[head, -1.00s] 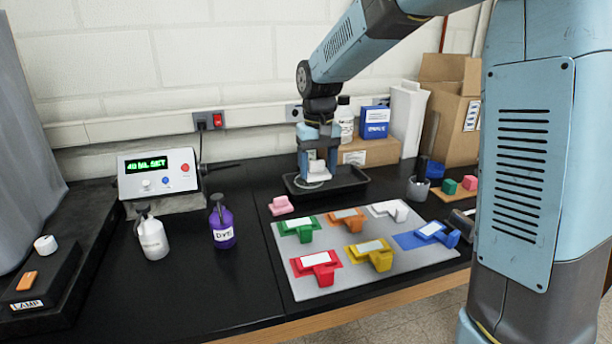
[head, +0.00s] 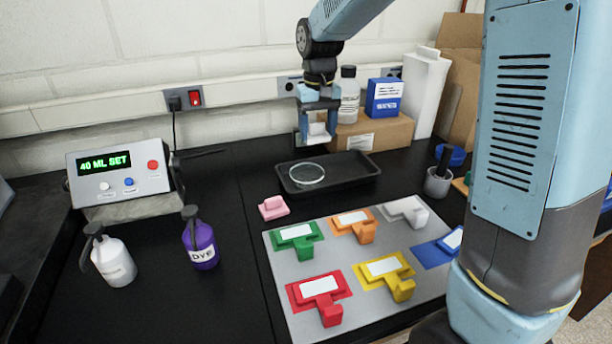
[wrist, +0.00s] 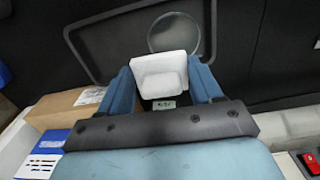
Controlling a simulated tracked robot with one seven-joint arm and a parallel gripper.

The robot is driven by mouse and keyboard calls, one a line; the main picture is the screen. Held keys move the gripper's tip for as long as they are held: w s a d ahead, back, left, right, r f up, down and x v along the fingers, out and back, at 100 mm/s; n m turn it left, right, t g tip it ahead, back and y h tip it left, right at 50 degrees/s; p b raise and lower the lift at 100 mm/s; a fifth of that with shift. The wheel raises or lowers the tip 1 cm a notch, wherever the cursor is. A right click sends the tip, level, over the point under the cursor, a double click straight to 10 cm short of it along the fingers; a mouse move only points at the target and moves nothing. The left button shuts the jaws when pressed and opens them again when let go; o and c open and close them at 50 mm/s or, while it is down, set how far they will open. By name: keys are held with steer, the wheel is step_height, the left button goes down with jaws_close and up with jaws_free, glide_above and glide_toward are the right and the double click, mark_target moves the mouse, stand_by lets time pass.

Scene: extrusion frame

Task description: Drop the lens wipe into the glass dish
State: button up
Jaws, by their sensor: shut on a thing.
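My gripper (head: 316,140) is shut on a small white block-like piece (head: 317,130), which looks like the lens wipe. In the wrist view the white piece (wrist: 160,72) sits between the two blue fingers of my gripper (wrist: 163,85). The round clear glass dish (head: 307,173) lies in the left part of a black tray and looks empty. In the wrist view the dish (wrist: 174,33) shows partly behind the held piece. The gripper is held above the tray's back edge, apart from the dish.
The black tray (head: 345,182) stands before a cardboard box (head: 375,132) bearing a bottle (head: 348,95) and a blue box (head: 384,97). A pink block (head: 273,208) and a grey board (head: 290,262) with several coloured pieces lie in front.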

steer(key=shift+s+a+f, duration=0.1)
steer(key=shift+a+f, duration=0.1)
steer(key=shift+f, duration=1.05)
steer(key=shift+s+a+f, duration=0.1)
steer(key=shift+a+f, duration=0.05)
steer(key=shift+f, duration=1.1)
steer(key=o, duration=1.1)
steer(key=shift+r, duration=0.15)
step_height(320, 180, up, 14)
steer(key=shift+f, duration=0.25)
